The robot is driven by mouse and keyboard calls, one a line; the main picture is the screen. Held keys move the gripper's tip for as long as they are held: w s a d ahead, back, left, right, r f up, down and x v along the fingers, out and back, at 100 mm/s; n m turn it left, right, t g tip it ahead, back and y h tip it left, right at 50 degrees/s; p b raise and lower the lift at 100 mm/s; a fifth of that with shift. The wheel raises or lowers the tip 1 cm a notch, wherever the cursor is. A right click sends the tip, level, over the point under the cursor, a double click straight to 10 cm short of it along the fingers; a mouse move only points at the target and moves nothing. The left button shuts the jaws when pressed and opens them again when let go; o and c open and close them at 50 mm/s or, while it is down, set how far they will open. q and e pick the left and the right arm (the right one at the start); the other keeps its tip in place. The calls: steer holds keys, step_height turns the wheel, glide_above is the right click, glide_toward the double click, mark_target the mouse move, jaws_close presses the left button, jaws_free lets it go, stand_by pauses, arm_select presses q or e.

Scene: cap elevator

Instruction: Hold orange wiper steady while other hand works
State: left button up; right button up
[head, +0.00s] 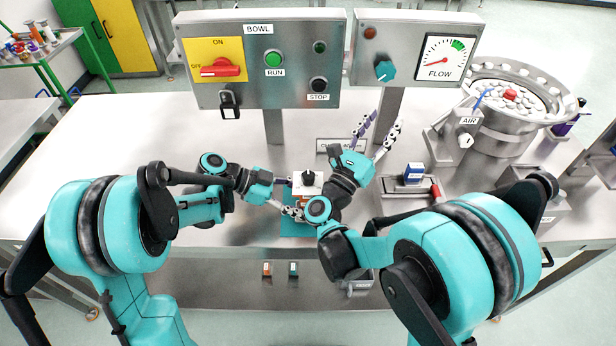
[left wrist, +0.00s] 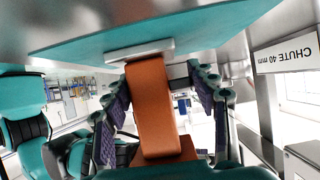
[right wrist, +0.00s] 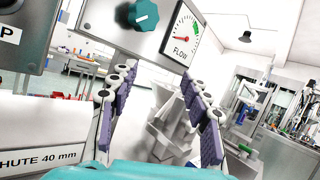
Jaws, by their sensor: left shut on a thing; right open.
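The orange wiper (left wrist: 152,110) stands between the finger pads of my left gripper (left wrist: 160,95) in the left wrist view, which looks upside down. A pale metal plate (left wrist: 148,50) meets its far end, beside a teal mat (left wrist: 90,40). In the head view my left gripper (head: 288,197) is shut on the wiper beside a white block with a black knob (head: 307,182); only a small orange part shows there. My right gripper (head: 378,135) is raised with its fingers spread apart below the flow gauge (head: 439,57). In the right wrist view nothing lies between its fingers (right wrist: 158,110).
A control panel (head: 335,90) and its posts stand behind the arms. A bowl feeder (head: 480,125) is at the back right. A blue-and-white box (head: 414,171) stands near a red handle (head: 436,189) right of my right arm. The table's left part (head: 110,130) is clear.

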steer(key=w+f+n+t+y, duration=0.1)
steer(key=w+f+n+y, duration=0.45)
steer(key=y, duration=0.25)
steer(key=n+g+y, duration=1.2)
steer(key=n+y, duration=0.1)
steer(key=y, duration=0.9)
glide_toward(315, 180)
steer(key=x, duration=1.1)
steer(key=shift+a+r, duration=0.1)
steer(key=shift+a, duration=0.3)
jaws_close()
